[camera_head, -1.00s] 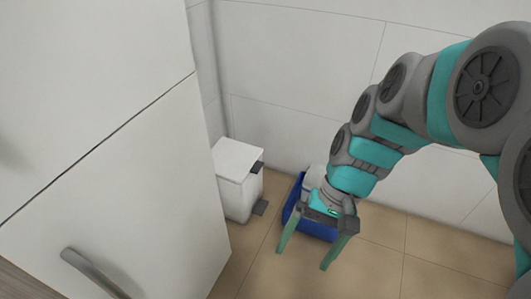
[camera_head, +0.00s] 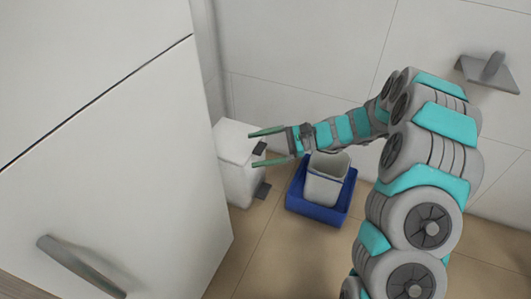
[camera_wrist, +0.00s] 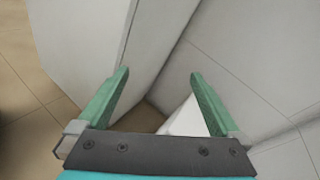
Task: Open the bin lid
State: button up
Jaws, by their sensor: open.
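The white bin (camera_head: 234,178) stands on the floor in the corner, right of the white cabinet. Its lid (camera_head: 236,140) looks shut. A dark tab (camera_head: 259,148) sits at the lid's right edge, and a dark pedal (camera_head: 262,190) is low on that side. My gripper (camera_head: 252,149) is open and empty, its fingers pointing left, with the tab showing between them. I cannot tell whether a finger touches the bin. In the wrist view, my open gripper (camera_wrist: 158,73) shows a white corner, likely the bin (camera_wrist: 185,122), partly hidden behind the right finger.
A blue tray (camera_head: 316,211) holding a grey-white open container (camera_head: 325,180) stands on the floor under my forearm. The white cabinet (camera_head: 110,150) with a grey handle (camera_head: 80,268) fills the left. A wall holder (camera_head: 488,70) is at upper right. The floor in front is clear.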

jog(key=w+d+f+m+t+y+b, duration=0.1)
jog(key=w+d+f+m+t, duration=0.35)
jog(key=w+f, duration=0.35)
jog(key=w+d+f+m+t+y+b, duration=0.1)
jog(key=w+d+f+m+t+b, duration=0.25)
jog(key=w+f, duration=0.5)
jog(key=a+f+m+p, duration=0.1)
jog(key=a+p, duration=0.1)
jog(key=a, duration=0.5)
jog(key=shift+w+a+f, duration=0.25)
jog(key=shift+w+f, duration=0.1)
jog(key=shift+f, duration=0.05)
grip_shut()
